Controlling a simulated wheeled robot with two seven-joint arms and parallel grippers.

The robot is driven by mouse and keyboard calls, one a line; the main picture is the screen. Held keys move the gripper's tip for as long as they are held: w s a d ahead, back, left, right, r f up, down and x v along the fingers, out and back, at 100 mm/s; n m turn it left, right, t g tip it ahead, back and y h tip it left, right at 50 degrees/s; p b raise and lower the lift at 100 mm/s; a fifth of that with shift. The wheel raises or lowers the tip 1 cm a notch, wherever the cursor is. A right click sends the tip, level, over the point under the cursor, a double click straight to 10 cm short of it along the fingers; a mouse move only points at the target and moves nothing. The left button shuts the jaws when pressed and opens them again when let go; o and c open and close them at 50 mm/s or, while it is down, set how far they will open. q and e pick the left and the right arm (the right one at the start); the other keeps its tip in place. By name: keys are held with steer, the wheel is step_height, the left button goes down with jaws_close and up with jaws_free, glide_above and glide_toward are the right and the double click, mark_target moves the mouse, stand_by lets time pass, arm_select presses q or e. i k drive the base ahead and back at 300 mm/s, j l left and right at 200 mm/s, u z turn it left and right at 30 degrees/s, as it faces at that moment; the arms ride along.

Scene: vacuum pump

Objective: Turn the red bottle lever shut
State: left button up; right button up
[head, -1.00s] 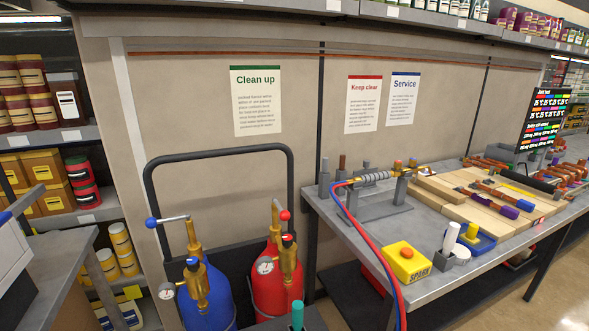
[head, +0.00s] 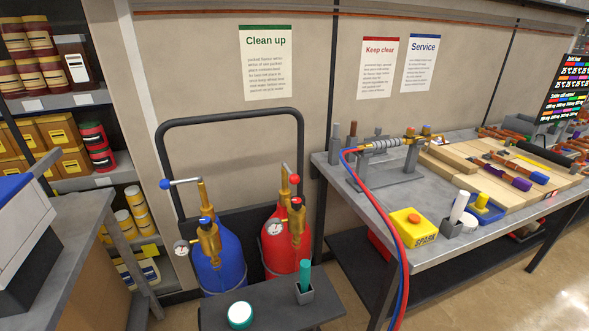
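The red bottle (head: 283,252) stands in the dark trolley, right of the blue bottle (head: 222,265). Its lever (head: 289,172) sits on top of the brass valve, with a red ball at its end (head: 294,180). The red bottle has a dial gauge (head: 275,228) and a brass regulator (head: 297,219) in front. Neither of my grippers shows in the head view.
A small grey stand (head: 270,302) with a green stick in a holder (head: 304,281) and a white-rimmed green tub (head: 240,315) is in front of the bottles. The workbench (head: 437,246) is to the right, with red and blue hoses (head: 402,240) hanging over its edge.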

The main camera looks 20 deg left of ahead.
mark_target(293, 179)
steer(key=k+j+z, duration=0.1)
steer(key=j+z, duration=0.3)
steer(key=k+j+z, duration=0.1)
steer(key=z, duration=0.3)
steer(key=k+j+z, duration=0.2)
steer(key=z, duration=0.15)
steer(key=j, duration=0.1)
